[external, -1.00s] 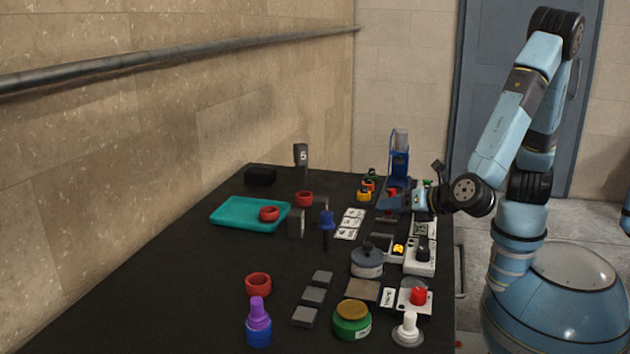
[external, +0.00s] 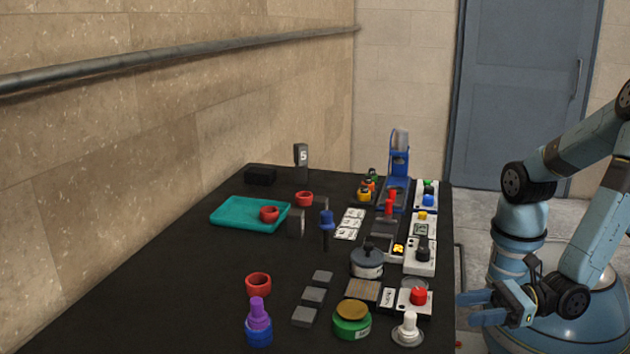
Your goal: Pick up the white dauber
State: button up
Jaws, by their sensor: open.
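The white dauber (external: 408,328) stands upright at the front right corner of the black table. It has a wide round base and a narrower white top. My gripper (external: 474,308) is beyond the table's right edge, to the right of the dauber and apart from it. Its blue fingers point left, are spread and hold nothing.
A green jar (external: 352,323) with a tan lid stands left of the dauber. A panel with a red button (external: 418,296) lies just behind it. The purple dauber (external: 258,314) stands farther left. The blue press (external: 398,170) is at the back.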

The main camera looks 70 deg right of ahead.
aim_at(406, 308)
jog(key=x, duration=1.3)
jog(key=shift+w+f, duration=0.15)
jog(key=shift+c, duration=0.5)
grip_shut()
